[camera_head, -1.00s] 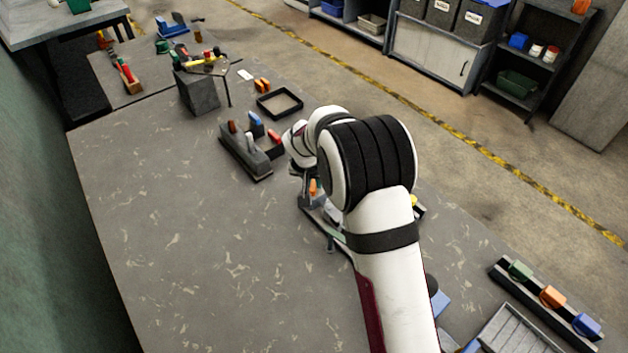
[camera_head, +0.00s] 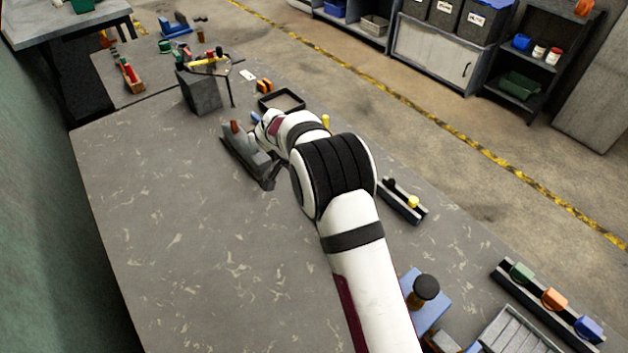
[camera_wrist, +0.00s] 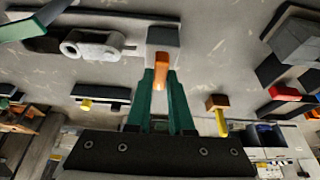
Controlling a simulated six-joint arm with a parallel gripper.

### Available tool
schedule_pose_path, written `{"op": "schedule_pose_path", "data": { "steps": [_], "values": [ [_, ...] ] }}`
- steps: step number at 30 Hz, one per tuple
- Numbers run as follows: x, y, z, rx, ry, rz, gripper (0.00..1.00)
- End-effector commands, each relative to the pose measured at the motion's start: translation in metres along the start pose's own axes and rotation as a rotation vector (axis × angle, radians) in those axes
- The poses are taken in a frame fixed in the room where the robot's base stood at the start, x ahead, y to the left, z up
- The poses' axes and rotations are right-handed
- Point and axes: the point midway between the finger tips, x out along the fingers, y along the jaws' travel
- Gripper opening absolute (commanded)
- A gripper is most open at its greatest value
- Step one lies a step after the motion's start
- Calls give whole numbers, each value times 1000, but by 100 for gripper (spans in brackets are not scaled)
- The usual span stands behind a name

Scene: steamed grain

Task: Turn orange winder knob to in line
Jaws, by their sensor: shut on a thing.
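My gripper (camera_wrist: 161,78) shows in the wrist view with two green fingers, shut on the orange winder knob (camera_wrist: 158,70). The knob is a small orange tab between the fingertips, under a grey block (camera_wrist: 163,38). A grey bar with a ringed link (camera_wrist: 90,46) runs left from that block. In the head view my white arm hides the gripper and the held knob. I cannot tell from these views whether the knob is in line.
In the head view, a grey fixture with a brown knob (camera_head: 235,127) stands left of my wrist. An open dark tray (camera_head: 282,101) lies behind it. A black strip with a yellow knob (camera_head: 412,202) is right of my arm. The front left tabletop is clear.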

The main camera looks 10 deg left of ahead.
Motion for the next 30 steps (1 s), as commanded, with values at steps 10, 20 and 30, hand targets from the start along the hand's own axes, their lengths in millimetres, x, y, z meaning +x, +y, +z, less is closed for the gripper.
{"op": "schedule_pose_path", "data": {
  "steps": [10,20,30],
  "values": [
    [0,0,2,27,-4,13,0],
    [0,0,2,26,-3,13,36],
    [0,0,1,25,-1,11,50]
  ]
}}
